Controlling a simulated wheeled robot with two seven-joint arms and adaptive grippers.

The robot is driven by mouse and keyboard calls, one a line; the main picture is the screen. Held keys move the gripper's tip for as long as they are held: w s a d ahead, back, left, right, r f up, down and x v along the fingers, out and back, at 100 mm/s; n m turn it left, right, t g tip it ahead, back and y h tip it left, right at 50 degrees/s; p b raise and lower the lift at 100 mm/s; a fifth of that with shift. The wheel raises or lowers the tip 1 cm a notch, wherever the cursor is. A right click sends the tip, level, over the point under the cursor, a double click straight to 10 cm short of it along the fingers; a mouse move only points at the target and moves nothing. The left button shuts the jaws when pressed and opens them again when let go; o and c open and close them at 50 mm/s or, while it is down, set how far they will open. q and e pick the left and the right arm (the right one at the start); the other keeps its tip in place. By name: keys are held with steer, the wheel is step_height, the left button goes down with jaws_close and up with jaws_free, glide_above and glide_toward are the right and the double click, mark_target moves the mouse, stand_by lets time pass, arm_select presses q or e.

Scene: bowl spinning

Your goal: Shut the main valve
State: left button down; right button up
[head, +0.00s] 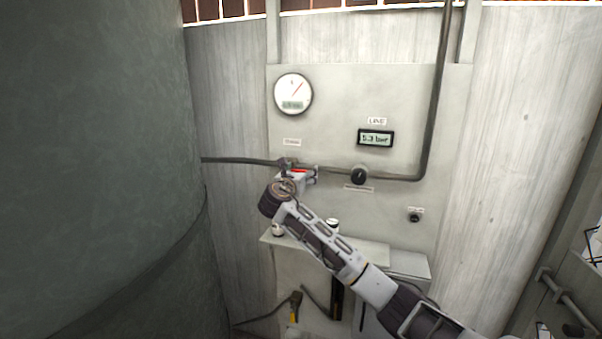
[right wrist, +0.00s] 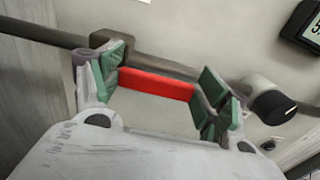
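The main valve's red lever (head: 299,171) is on the dark pipe of the wall panel; it also shows in the right wrist view (right wrist: 157,84), lying roughly along the pipe. My right gripper (head: 297,177) is right in front of it. In the right wrist view its two green-padded fingers (right wrist: 160,80) are wide apart, one near each end of the lever. I cannot tell whether the pads touch the lever. The lever is partly hidden by the gripper in the head view. My left gripper is not in view.
A black knob (head: 359,176) sits on the pipe to the right. A round gauge (head: 293,94) and a pressure display (head: 376,138) are above. A small ledge (head: 375,253) with small items is below. A large grey-green tank (head: 95,130) fills the left side.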

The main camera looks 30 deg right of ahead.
steer(key=c, duration=0.8)
